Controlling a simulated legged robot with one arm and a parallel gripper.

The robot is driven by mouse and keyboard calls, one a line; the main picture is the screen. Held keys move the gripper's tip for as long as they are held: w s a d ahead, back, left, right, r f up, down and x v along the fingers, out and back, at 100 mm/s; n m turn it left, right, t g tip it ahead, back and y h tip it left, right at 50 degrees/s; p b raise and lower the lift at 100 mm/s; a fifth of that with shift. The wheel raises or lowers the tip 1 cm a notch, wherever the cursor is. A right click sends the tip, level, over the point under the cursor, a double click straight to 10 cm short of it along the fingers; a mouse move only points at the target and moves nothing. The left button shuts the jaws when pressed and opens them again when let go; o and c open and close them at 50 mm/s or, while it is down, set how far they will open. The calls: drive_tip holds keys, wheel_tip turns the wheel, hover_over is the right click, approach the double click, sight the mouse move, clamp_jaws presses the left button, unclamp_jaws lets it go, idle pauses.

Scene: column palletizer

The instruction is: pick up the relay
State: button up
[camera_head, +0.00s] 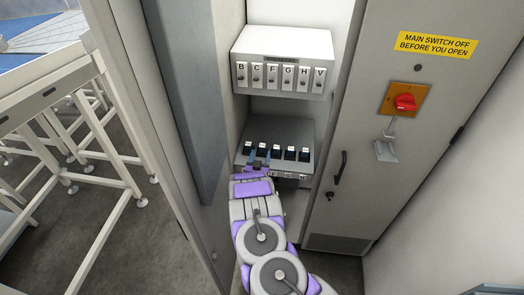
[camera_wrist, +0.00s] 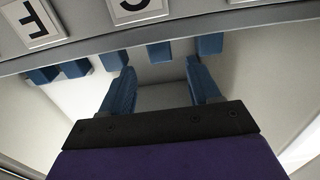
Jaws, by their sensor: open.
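Several small dark blocks with pale tops, which look like relays (camera_head: 290,154), stand in a row on a grey lower box (camera_head: 300,131) in the head view. My gripper (camera_head: 259,155) is at the front left of this row, its blue fingers partly covering it. In the wrist view my gripper (camera_wrist: 160,68) is open, with nothing gripped between its two fingers. Several blue blocks (camera_wrist: 159,52) stick out below a grey edge just beyond the fingertips. I cannot tell whether they are the relays, nor which relay the task means.
A white upper box (camera_head: 285,45) with labels B, C, F, G, H and V hangs above the row. A cabinet door with a red switch (camera_head: 405,102) stands at the right. A grey panel (camera_head: 190,95) bounds the recess at the left.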

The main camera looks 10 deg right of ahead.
sight(262, 149)
drive_tip(key=shift+f+b+x, duration=0.15)
drive_tip(key=shift+b+x, duration=0.15)
drive_tip(key=shift+x, duration=0.7)
drive_tip(key=shift+f+b+x, duration=0.1)
drive_tip(key=shift+b+x, duration=0.2)
drive_tip(key=shift+x, duration=0.65)
drive_tip(key=shift+w+r, duration=0.1)
drive_tip(key=shift+w, duration=0.4)
drive_tip(key=shift+c, duration=0.4)
drive_tip(key=c, duration=1)
